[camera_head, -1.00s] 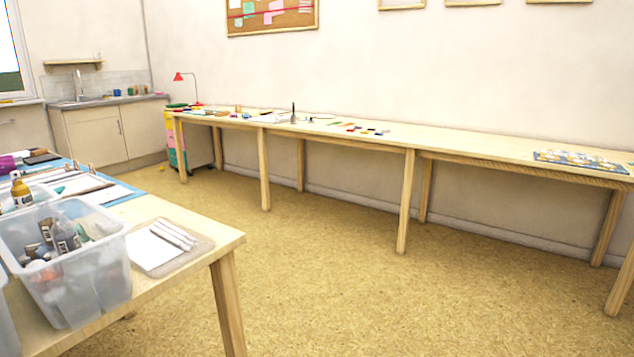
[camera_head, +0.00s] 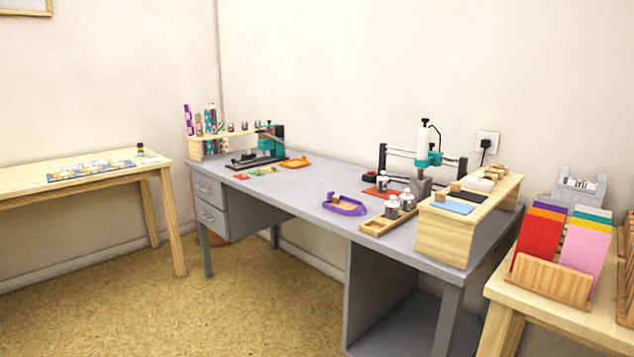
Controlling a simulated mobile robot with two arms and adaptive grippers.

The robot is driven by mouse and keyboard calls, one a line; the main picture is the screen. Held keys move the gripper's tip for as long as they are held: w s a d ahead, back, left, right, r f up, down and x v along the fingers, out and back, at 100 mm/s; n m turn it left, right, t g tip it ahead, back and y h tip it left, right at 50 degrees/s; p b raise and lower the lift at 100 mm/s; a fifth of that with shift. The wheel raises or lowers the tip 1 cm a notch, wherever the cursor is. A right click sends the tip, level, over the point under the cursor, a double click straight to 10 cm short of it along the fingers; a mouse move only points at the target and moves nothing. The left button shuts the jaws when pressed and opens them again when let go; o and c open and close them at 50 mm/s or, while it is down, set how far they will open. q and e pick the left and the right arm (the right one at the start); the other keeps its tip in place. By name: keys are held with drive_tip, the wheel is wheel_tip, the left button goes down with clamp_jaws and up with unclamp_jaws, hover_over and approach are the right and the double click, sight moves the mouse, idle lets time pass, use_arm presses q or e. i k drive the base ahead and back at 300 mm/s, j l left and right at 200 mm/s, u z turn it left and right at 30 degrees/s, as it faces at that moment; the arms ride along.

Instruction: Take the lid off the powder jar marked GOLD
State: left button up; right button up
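Small clear powder jars with dark contents and light tops stand on the grey desk. Two jars (camera_head: 392,207) are in a shallow wooden tray (camera_head: 375,228) right of the desk's middle. Another jar (camera_head: 382,181) stands behind them near a red mat. Their labels are too small to read, so I cannot tell which is marked GOLD. Neither of my grippers is in view.
The grey desk (camera_head: 310,198) holds a purple tray (camera_head: 344,205), a wooden riser (camera_head: 447,236) and a heat tool on a stand (camera_head: 422,145). A wooden table (camera_head: 70,189) stands left, a card rack (camera_head: 553,280) right. Floor (camera_head: 250,300) in front is open.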

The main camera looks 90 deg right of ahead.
sight(382, 177)
drive_tip(key=z, duration=3.15)
